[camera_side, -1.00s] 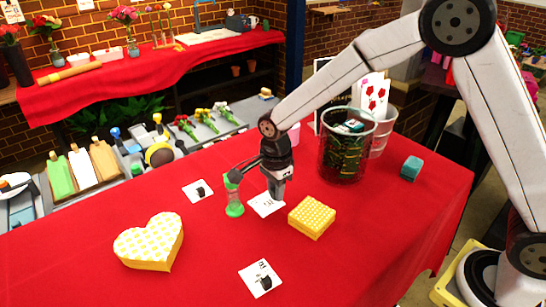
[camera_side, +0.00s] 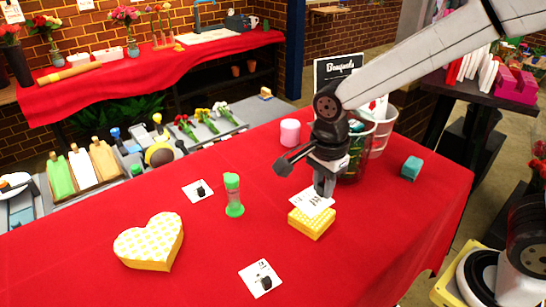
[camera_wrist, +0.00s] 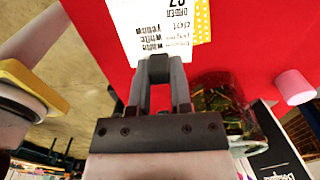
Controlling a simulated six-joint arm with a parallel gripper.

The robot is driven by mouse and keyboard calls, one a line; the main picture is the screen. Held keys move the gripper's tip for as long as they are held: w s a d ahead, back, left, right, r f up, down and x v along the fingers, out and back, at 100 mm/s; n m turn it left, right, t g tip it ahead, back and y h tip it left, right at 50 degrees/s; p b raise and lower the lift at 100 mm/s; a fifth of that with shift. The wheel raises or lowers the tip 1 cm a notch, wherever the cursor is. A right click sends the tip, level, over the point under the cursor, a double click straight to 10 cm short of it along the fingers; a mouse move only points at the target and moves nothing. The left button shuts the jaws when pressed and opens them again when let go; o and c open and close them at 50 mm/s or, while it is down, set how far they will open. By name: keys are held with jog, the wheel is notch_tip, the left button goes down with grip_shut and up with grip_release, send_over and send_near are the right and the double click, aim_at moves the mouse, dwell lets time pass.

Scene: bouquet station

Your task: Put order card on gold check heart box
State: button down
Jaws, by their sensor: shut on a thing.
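My gripper (camera_side: 324,190) is shut on a white order card (camera_side: 309,203) with black print. The card is tilted and overlaps the yellow box in the side view; I cannot tell whether they touch. In the wrist view the card (camera_wrist: 150,28) sticks out past my fingertips (camera_wrist: 160,70), its lines of text readable in part. The heart box (camera_side: 150,242), white and gold checked on top with yellow sides, stands on the red table at the left, well away from my gripper.
A yellow dotted square box (camera_side: 311,223) is under the card. A green hourglass-shaped object (camera_side: 233,195) stands to its left. Two other cards lie flat, one at the back (camera_side: 197,190) and one in front (camera_side: 260,278). A teal block (camera_side: 411,168) and pink cylinder (camera_side: 290,132) stand behind.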

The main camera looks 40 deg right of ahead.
jog(key=shift+s+d+r, duration=0.15)
jog(key=shift+s+r, duration=0.2)
jog(key=shift+s, duration=0.4)
jog(key=w+a+r+n, duration=0.2)
jog(key=a, duration=0.7)
jog(key=w+a+r+n, duration=0.2)
jog(key=a, duration=0.7)
jog(key=shift+w+r+n, duration=0.3)
jog(key=shift+w+r, duration=0.05)
jog(key=shift+a, duration=0.15)
